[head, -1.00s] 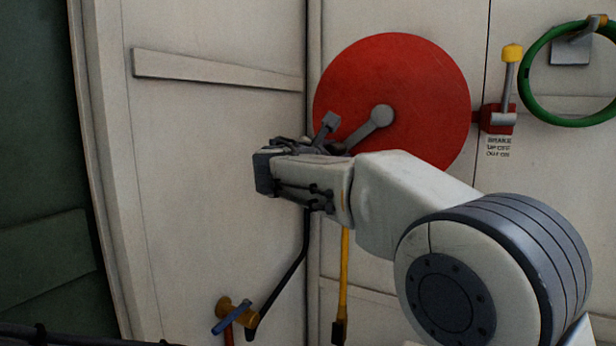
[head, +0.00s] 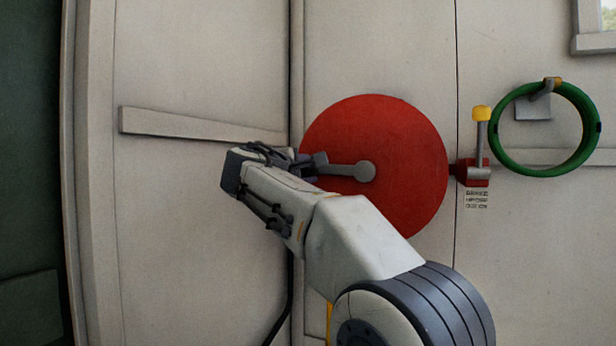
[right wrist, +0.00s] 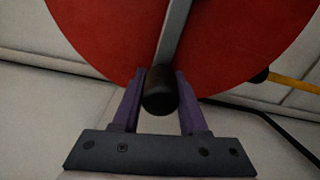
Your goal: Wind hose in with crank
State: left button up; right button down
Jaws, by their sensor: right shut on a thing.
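The red hose reel (head: 410,150) is mounted on the wall in the middle of the head view. Its grey crank arm (head: 345,170) runs from the hub to the left. In the right wrist view the crank arm (right wrist: 173,40) ends in a dark knob (right wrist: 160,92). My right gripper (right wrist: 158,100) is shut on this knob, with a purple finger on each side. In the head view my right gripper (head: 300,165) is at the reel's left edge. The yellow hose (right wrist: 294,83) shows beside the reel in the right wrist view. My left gripper is not in view.
A brake lever (head: 480,140) with a yellow knob and red base stands right of the reel, above a small label. A green hose ring (head: 499,135) hangs farther right. A dark hose (head: 286,300) runs down the corner.

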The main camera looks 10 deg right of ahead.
jog(key=shift+r+m, duration=0.3)
jog(key=shift+r, duration=0.25)
jog(key=shift+c, duration=2.2)
grip_release()
jog(key=shift+f, duration=0.15)
jog(key=b+v, duration=0.3)
jog(key=v, duration=0.7)
jog(key=shift+s, duration=0.2)
jog(key=shift+a, duration=0.1)
